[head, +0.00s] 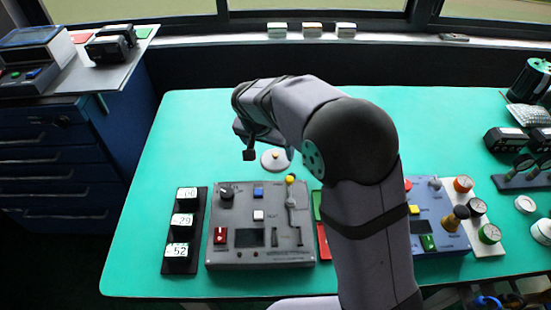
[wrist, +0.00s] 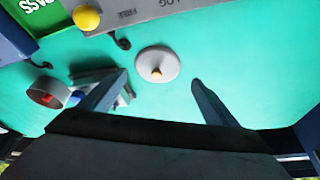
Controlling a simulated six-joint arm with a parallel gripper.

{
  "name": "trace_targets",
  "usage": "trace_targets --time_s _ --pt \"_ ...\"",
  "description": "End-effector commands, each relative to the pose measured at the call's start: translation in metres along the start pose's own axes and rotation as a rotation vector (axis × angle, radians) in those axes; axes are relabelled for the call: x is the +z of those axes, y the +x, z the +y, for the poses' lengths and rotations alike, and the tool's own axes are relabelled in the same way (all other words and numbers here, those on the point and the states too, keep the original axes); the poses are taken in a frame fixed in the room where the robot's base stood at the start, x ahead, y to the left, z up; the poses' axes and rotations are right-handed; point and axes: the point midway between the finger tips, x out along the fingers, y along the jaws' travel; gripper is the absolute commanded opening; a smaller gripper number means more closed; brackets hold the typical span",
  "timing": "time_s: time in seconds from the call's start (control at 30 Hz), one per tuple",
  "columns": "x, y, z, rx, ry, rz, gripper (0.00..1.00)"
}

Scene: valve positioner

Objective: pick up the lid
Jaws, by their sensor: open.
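The lid (head: 276,163) is a pale round disc with a small orange-tan knob. It lies flat on the green table behind the grey control panel. In the wrist view the lid (wrist: 145,60) sits just beyond and between my two fingertips, knob facing the camera. My gripper (wrist: 158,82) is open and empty, its fingers spread wider than the knob. In the head view my gripper (head: 262,150) hangs close to the lid, at its left and above; one finger shows, the other is hard to make out. I cannot tell the exact height.
The grey panel (head: 262,258) with a yellow-knobbed lever (head: 290,180) stands in front of the lid. A grey cup-like item (wrist: 47,92) lies left of my fingers in the wrist view. Number blocks (head: 181,222) stand left of the panel. The table behind the lid is clear.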

Motion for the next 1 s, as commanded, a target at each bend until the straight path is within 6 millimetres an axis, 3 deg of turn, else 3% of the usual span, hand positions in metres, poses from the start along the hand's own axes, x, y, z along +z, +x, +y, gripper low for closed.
trace_targets --time_s 0.43,0.77,1.0 --pt "-0.003 0.045 0.006 0.001 0.000 -0.002 0.83" --pt "-0.003 0.051 0.006 0.000 0.000 -0.001 0.83" --pt "-0.002 0.052 0.006 0.001 0.000 -0.002 0.29"
